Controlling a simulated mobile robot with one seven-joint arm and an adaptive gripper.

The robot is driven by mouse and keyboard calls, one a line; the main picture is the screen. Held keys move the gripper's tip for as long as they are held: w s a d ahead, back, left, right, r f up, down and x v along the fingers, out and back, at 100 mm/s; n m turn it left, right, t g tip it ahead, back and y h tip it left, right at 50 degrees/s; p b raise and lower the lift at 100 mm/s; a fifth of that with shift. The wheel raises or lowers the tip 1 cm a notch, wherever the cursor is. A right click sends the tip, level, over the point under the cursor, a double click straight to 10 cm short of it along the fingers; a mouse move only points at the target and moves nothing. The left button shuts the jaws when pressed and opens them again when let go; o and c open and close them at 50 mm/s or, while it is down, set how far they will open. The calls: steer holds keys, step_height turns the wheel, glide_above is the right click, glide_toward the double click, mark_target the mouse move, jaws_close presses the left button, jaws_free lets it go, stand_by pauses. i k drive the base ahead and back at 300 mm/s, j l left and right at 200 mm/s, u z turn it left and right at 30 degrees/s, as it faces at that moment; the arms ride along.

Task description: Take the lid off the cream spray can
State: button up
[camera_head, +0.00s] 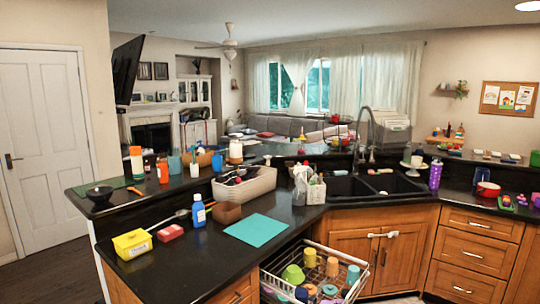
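I cannot tell for certain which item is the cream spray can. A tall cylinder with a whitish body and an orange top and bottom band (236,152) stands upright on the raised counter ledge, left of centre. Another tall container with an orange top and pale lower part (136,162) stands upright further left on the same ledge. At this size I cannot make out a separate lid on either. My gripper is not in view.
The black counter holds a blue bottle (198,211), a yellow box (132,244), a teal mat (256,229) and a beige basket (245,187). An open dishwasher rack (350,295) with cups juts out at the front. The double sink (395,184) is right of centre.

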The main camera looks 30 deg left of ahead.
mark_target(134, 151)
steer(key=u, duration=1.9)
steer(key=i+j+u, duration=0.65)
steer(key=i+u, duration=0.15)
steer(key=i+j+u, duration=0.2)
steer(key=i, duration=0.3)
steer(key=i+u, duration=0.15)
steer(key=i, duration=0.35)
steer(key=i+j+z, duration=0.1)
steer(key=i+z, duration=0.3)
steer(key=i, duration=3.15)
steer(key=l+z, duration=0.05)
